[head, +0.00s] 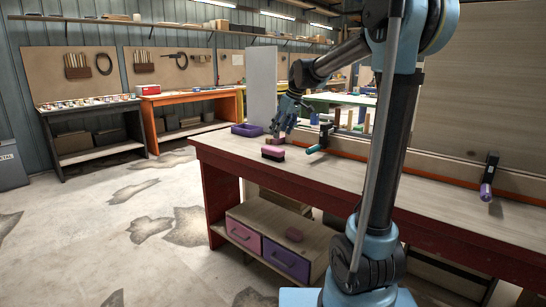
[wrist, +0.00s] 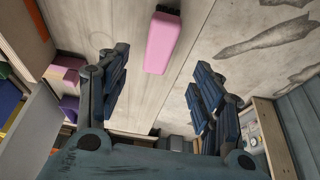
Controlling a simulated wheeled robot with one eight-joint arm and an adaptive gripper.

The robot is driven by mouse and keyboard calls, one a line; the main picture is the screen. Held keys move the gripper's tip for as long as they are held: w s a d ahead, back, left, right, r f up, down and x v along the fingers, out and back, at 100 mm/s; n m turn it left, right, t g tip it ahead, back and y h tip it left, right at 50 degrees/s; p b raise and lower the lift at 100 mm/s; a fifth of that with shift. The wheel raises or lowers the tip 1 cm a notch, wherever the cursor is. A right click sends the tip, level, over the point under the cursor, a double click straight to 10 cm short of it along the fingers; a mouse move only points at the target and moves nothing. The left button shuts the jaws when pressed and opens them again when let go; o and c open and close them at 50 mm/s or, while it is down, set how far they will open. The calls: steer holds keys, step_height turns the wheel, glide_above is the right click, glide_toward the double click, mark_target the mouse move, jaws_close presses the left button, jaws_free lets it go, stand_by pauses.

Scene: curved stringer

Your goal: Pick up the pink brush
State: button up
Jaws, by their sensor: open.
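The pink brush (head: 273,153) has a pink top and a dark underside. It lies on the workbench (head: 232,148) near the front edge at the left end. My gripper (head: 285,122) is above and slightly behind it, open and empty. In the wrist view the brush (wrist: 164,42) is at the upper middle, beyond the spread fingers of my gripper (wrist: 158,80). The brush appears apart from both fingers.
A purple tray (head: 247,130) sits at the bench's far left end. A teal-handled clamp (head: 322,141) is right of the brush, and a purple-handled clamp (head: 488,180) farther right. Below are pink (head: 243,236) and purple (head: 287,259) drawers. Bench between the clamps is mostly clear.

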mark_target(274, 148)
steer(key=x, duration=1.2)
steer(key=shift+w+a+r, duration=0.1)
stand_by(0.4)
steer(key=c, duration=1.2)
